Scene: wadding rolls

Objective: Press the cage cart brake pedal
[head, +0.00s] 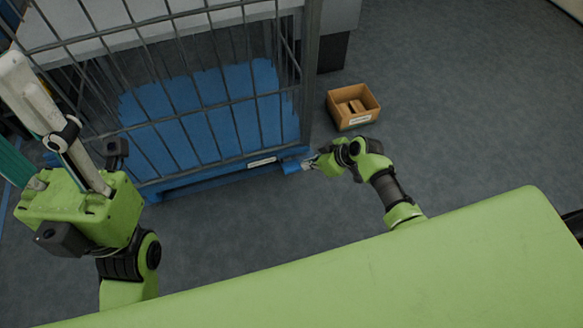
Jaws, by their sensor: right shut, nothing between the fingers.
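The cage cart (212,160) stands at the left and middle of the head view, with dark bars and a blue base. A small blue pedal (291,166) sticks out at the lower right corner of its base, beside a white label. My right gripper (309,163) is shut and empty, reaching left to the pedal's right end. Whether it touches the pedal is too small to tell. My left arm's green end (80,208) is raised in front of the cart's left side.
An open cardboard box (353,106) with brown items inside sits on the floor right of the cart. A white surface (165,25) lies behind the cart bars. The grey floor (470,110) on the right is clear.

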